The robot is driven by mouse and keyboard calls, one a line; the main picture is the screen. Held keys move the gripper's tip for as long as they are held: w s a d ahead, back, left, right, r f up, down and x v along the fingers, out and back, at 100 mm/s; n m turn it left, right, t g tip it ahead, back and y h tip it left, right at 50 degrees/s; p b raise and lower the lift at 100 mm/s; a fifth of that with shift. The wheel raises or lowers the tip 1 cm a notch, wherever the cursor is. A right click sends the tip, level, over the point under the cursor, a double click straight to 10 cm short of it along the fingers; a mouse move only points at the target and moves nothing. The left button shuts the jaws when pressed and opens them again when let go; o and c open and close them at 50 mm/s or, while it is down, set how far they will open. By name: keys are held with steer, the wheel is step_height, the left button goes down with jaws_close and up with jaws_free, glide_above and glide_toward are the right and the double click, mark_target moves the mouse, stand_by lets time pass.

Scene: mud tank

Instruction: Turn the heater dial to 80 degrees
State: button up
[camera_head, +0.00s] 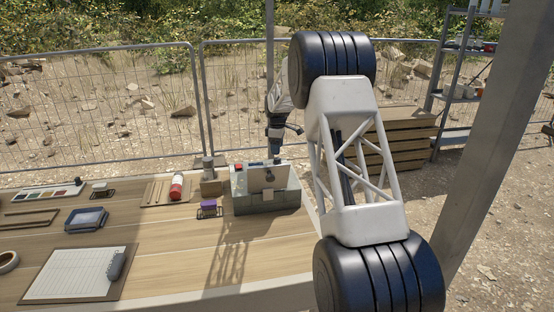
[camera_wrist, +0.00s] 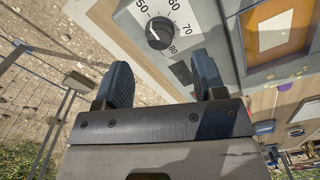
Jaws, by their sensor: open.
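The heater dial (camera_wrist: 160,33) is a round black knob on a pale panel in the wrist view. A white scale beside it reads 50, 60, 70 and 80, with the 80 (camera_wrist: 172,49) nearest my gripper. The knob's exact setting is too small to read. My gripper (camera_wrist: 164,72) is open and empty, its two dark fingers on either side of the line to the knob and apart from it. In the head view my gripper (camera_head: 276,150) hangs just above the back of the grey mud tank (camera_head: 265,202). The dial cannot be made out there.
A brown block (camera_head: 211,187) with a grey-topped item, a red and white bottle (camera_head: 177,186) and a purple block (camera_head: 208,205) stand left of the tank. A clipboard (camera_head: 75,275) lies front left. The wooden table (camera_head: 180,250) is clear in front of the tank.

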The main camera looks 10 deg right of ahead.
mark_target(277, 158)
steer(key=shift+f, duration=2.95)
steer(key=shift+c, duration=0.2)
steer(key=c, duration=0.9)
